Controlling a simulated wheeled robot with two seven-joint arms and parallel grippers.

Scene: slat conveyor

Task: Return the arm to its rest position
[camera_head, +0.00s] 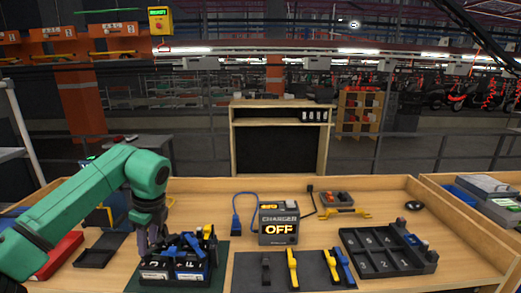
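My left arm (95,195) is green and comes in from the left, bent down at the wrist. My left gripper (152,243) points down at the left rear edge of a black rack (183,275) with white labels. Blue and yellow handled pieces stand in the rack, just right of the gripper. The fingers are small and dark here, so I cannot tell whether they are open or shut, or whether they touch the rack. My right gripper is not in view.
A charger box (278,228) reading OFF stands mid-table. A dark mat (312,281) holds black, yellow and blue pieces. A black numbered tray (388,258) lies at right. A red box (58,256) is at left, beneath my arm. The raised wooden rim (472,232) borders the table.

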